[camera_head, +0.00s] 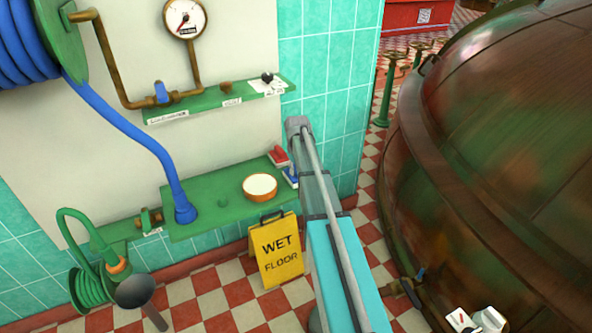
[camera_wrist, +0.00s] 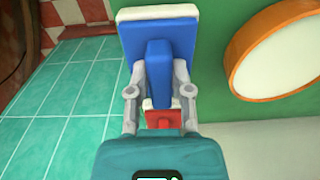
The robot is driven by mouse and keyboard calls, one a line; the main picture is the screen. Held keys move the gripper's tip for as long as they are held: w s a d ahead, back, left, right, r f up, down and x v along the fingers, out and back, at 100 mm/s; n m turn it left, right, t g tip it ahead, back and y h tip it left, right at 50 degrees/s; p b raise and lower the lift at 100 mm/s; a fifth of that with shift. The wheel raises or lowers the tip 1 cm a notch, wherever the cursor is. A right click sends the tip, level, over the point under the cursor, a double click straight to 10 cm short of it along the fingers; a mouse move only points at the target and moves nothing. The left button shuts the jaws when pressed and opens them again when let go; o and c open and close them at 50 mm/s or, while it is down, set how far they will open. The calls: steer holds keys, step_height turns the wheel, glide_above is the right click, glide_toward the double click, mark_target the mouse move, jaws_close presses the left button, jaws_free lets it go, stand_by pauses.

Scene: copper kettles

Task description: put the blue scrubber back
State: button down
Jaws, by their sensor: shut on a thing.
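The blue scrubber (camera_wrist: 158,33) has a flat blue block, a white layer along its edge and an upright blue grip. My gripper (camera_wrist: 158,74) is shut on that grip, with one finger on each side. In the head view the blue scrubber (camera_head: 290,177) shows at the right end of the lower green shelf (camera_head: 215,190), partly behind my arm, which hides the fingers. I cannot tell whether it touches the shelf. A red scrubber (camera_head: 278,156) with a white base is just behind it. The red one also shows between my fingers' bases in the wrist view (camera_wrist: 163,117).
A wooden bowl (camera_head: 260,187) with a pale inside stands left of the scrubber on the shelf. An upper green shelf (camera_head: 220,100) is above. A yellow wet-floor sign (camera_head: 276,250) stands below. A large copper kettle (camera_head: 500,150) fills the right side.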

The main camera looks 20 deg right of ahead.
steer(key=shift+f+b, duration=0.4)
steer(key=shift+f, duration=0.05)
steer(key=shift+c, duration=2.2)
jaws_free()
steer(key=shift+r, duration=0.2)
step_height(320, 180, up, 8)
steer(key=p, duration=0.7)
steer(key=shift+d+f+p, duration=0.1)
steer(key=shift+f+p, duration=0.15)
steer(key=shift+p, duration=0.15)
steer(key=r+p, duration=0.1)
steer(key=r+y+p, duration=0.1)
steer(key=r+t, duration=0.1)
steer(key=shift+s+y+p, duration=0.3)
steer(key=shift+p, duration=0.1)
step_height(320, 180, up, 20)
steer(key=s+d+m+t+y+p, duration=0.1)
steer(key=m+t+y+p, duration=0.2)
steer(key=p, duration=0.9)
steer(key=shift+s+d+t+y+p, duration=0.3)
steer(key=shift+s+t+y+p, duration=0.05)
steer(key=shift+t+y, duration=1.05)
steer(key=shift+f, duration=0.1)
